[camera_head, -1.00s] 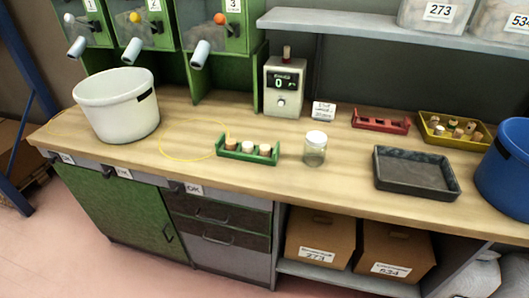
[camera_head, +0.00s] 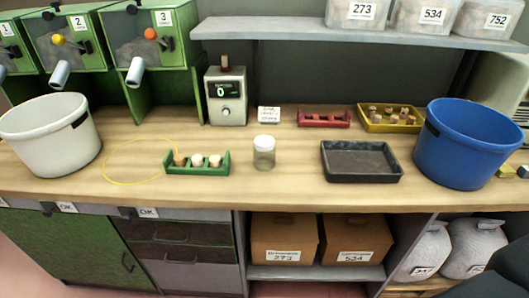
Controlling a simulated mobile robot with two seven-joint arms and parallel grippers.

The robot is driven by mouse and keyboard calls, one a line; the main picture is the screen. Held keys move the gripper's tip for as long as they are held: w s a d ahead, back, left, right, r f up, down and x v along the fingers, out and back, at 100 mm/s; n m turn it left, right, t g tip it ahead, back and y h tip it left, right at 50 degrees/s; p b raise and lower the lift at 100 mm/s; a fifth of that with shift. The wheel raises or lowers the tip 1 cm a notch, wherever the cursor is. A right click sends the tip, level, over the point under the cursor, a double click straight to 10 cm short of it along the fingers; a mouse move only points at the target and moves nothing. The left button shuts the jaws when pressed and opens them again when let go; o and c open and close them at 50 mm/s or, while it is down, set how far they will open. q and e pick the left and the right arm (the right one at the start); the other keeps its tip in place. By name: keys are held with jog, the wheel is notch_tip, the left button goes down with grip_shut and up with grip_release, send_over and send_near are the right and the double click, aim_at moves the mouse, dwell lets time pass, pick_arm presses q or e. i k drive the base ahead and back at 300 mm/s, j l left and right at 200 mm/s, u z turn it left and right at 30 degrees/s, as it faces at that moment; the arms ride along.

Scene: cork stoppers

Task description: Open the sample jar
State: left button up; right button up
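The sample jar (camera_head: 264,158) is a small clear jar standing upright near the middle of the wooden bench (camera_head: 290,192). Its white lid (camera_head: 264,142) sits on top of it. The jar is between a green rack on its left and a dark tray on its right, apart from both. Neither of my grippers shows in the head view.
The green rack (camera_head: 198,171) holds corks. A dark tray (camera_head: 361,173), blue bucket (camera_head: 462,150) and white bucket (camera_head: 62,145) stand on the bench. A counter device (camera_head: 226,108), red rack (camera_head: 324,122) and yellow tray (camera_head: 378,125) are behind. The bench front before the jar is clear.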

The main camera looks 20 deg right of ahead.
aim_at(263, 160)
jog(key=l+u, duration=0.15)
jog(key=l, duration=0.25)
jog(key=k+l+u, duration=0.15)
jog(key=l, duration=0.3)
jog(key=l+u, duration=0.1)
jog(key=l, duration=0.3)
jog(key=k+l+u, duration=0.15)
jog(key=l, duration=0.25)
